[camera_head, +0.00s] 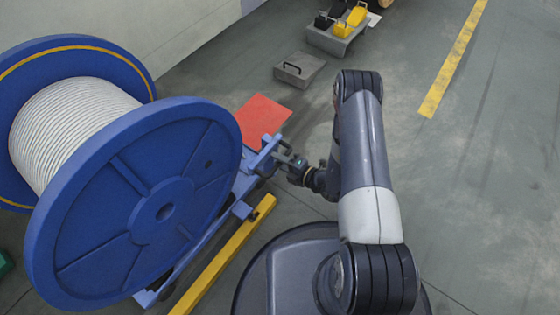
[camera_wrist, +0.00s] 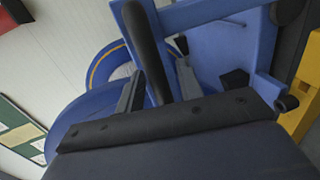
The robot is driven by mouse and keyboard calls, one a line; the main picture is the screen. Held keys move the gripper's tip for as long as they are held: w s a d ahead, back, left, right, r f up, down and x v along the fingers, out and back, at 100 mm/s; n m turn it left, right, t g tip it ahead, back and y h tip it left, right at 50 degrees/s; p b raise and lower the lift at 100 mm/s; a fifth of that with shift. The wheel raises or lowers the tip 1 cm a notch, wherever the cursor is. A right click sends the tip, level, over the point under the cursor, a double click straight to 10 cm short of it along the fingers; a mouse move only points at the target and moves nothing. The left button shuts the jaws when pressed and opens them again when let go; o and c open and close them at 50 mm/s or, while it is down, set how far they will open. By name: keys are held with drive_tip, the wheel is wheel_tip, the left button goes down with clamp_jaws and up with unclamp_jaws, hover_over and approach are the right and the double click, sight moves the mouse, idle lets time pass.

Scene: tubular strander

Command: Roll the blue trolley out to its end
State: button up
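The blue trolley (camera_head: 240,186) stands at left-centre in the head view, under a large blue reel (camera_head: 150,210). A push bar with a black grip (camera_wrist: 147,45) is at the trolley's end and fills the upper middle of the wrist view. My gripper (camera_head: 284,162) is at this end of the trolley. In the wrist view its two fingers (camera_wrist: 160,84) stand on either side of the black grip, with a gap visible beside it. The gripper looks open around the grip. Whether a finger touches it cannot be told. The far side of the trolley is hidden by the reel.
A yellow rail (camera_head: 225,255) runs along the trolley's near side. A red plate (camera_head: 262,118) lies on the floor beyond the gripper. A grey block (camera_head: 299,70) and a grey tray with yellow and black items (camera_head: 336,40) stand farther back. The floor at right is clear.

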sight(286, 153)
clamp_jaws()
idle(0.3)
drive_tip(key=shift+w+d+b, duration=0.3)
drive_tip(key=shift+w+d, duration=0.3)
drive_tip(key=shift+w, duration=0.2)
drive_tip(key=shift+w+d+b, duration=0.25)
drive_tip(key=shift+w+d, duration=0.35)
drive_tip(key=shift+w, duration=0.15)
drive_tip(key=shift+o, duration=0.4)
unclamp_jaws()
drive_tip(key=shift+s+a, duration=0.1)
drive_tip(key=shift+s, duration=0.1)
drive_tip(key=p+v, duration=0.2)
drive_tip(key=v, duration=0.8)
drive_tip(key=shift+s+d+p, duration=0.25)
drive_tip(key=shift+d+p, duration=0.05)
drive_tip(key=shift+p, duration=0.1)
